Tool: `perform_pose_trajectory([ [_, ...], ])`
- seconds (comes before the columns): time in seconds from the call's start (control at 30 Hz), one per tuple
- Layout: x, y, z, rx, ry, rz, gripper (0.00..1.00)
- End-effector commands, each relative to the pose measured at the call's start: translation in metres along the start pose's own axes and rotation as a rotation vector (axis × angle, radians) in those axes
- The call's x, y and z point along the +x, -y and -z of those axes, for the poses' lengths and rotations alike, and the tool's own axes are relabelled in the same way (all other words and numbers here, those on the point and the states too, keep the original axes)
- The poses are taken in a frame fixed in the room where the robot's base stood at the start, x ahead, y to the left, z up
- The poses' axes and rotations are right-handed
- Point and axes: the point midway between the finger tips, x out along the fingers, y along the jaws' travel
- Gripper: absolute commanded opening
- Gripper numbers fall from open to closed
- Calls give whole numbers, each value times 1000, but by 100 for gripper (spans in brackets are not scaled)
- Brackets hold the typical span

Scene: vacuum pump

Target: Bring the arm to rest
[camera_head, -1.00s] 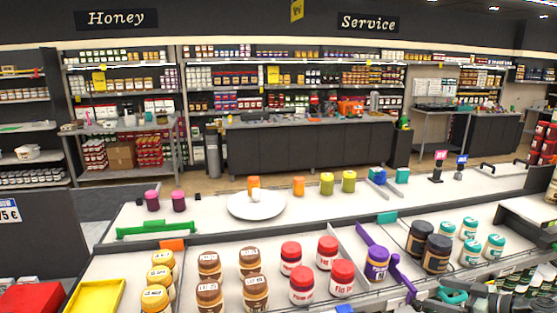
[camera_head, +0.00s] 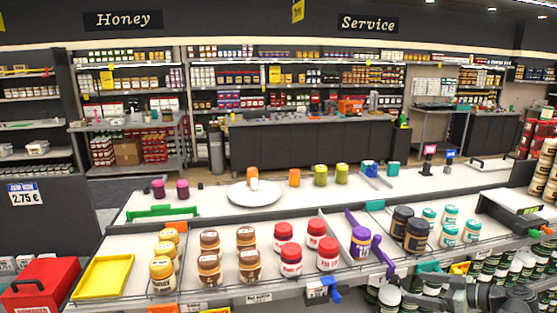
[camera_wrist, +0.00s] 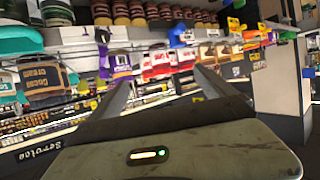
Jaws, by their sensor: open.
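My gripper (camera_wrist: 163,88) shows in the wrist view. Its two grey fingers reach forward, spread apart, with nothing seen between them. It faces a shelf front with labels and several jars, seen tilted. In the head view, dark parts of my arm (camera_head: 500,298) are low at the right, in front of the display counter (camera_head: 215,290). The fingers cannot be made out clearly there.
Several red-lidded jars (camera_head: 327,254), brown jars (camera_head: 209,270) and dark jars (camera_head: 416,236) stand on the counter. A yellow tray (camera_head: 103,277) and red box (camera_head: 42,285) are at lower left. A white plate (camera_head: 254,194) lies behind.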

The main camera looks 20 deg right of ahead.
Motion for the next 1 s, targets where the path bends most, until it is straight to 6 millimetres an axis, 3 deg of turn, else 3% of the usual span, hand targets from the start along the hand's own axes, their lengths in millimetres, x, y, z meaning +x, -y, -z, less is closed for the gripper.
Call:
perform_pose_trajectory([
  [0.23,78,34,32,-59,1,143,93],
  [0.37,134,70,50,-106,25,252,93],
  [0.47,190,115,61,-161,76,368,93],
  [0.6,268,203,64,-207,227,540,93],
  [0.7,308,265,56,-208,380,621,93],
  [0.8,333,316,43,-195,543,649,93],
  [1.0,354,380,16,-139,856,549,93],
])
